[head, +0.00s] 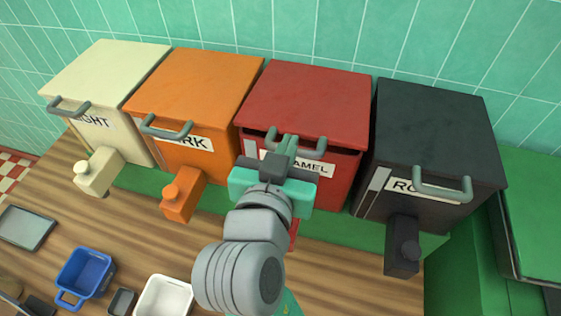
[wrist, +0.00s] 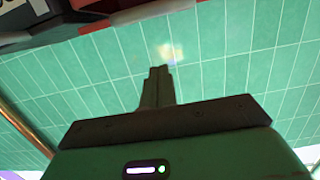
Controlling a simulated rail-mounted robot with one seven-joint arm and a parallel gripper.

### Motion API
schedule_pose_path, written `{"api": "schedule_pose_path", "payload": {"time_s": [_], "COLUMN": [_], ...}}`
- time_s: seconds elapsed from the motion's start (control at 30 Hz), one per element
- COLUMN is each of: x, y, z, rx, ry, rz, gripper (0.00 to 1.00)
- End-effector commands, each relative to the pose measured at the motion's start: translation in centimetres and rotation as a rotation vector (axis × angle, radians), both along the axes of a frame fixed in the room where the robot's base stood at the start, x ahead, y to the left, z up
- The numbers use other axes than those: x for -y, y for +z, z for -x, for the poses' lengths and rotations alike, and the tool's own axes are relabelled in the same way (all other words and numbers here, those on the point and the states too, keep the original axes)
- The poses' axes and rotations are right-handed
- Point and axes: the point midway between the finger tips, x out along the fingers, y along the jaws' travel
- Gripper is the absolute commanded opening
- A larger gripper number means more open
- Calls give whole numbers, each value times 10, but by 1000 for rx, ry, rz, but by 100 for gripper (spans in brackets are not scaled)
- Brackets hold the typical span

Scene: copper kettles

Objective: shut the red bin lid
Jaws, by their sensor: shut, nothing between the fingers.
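The red bin (head: 334,181), labelled with a word ending in "AMEL", stands between the orange and black bins in the head view. Its red lid (head: 308,98) is nearly down, with a dark gap under its front edge. A grey handle (head: 318,146) is on the lid's front. My gripper (head: 287,142) is shut and empty, its fingers pointing at the lid's front edge beside the handle. I cannot tell whether they touch. My arm hides the lower front of the bin. The wrist view shows the shut fingers (wrist: 158,72) against the tiled wall.
The cream bin (head: 105,75), orange bin (head: 195,82) and black bin (head: 435,125) stand in the same row with lids down. Spouts jut from their fronts. A blue tub (head: 85,270), white tub (head: 165,298) and grey tray (head: 25,228) sit on the wooden counter.

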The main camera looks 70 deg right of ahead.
Motion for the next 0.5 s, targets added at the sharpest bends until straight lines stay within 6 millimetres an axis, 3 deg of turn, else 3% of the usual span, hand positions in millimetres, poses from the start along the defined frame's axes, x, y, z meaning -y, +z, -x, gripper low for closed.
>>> {"api": "schedule_pose_path", "payload": {"time_s": [0.13,0.3,0.5], "x": [31,31,31], "y": [-4,-34,-44], "z": [-4,-5,-5], "rx": [-2,-4,-1], "ry": [-4,1,0], "rz": [-1,-1,-1], "gripper": [0,0,0]}}
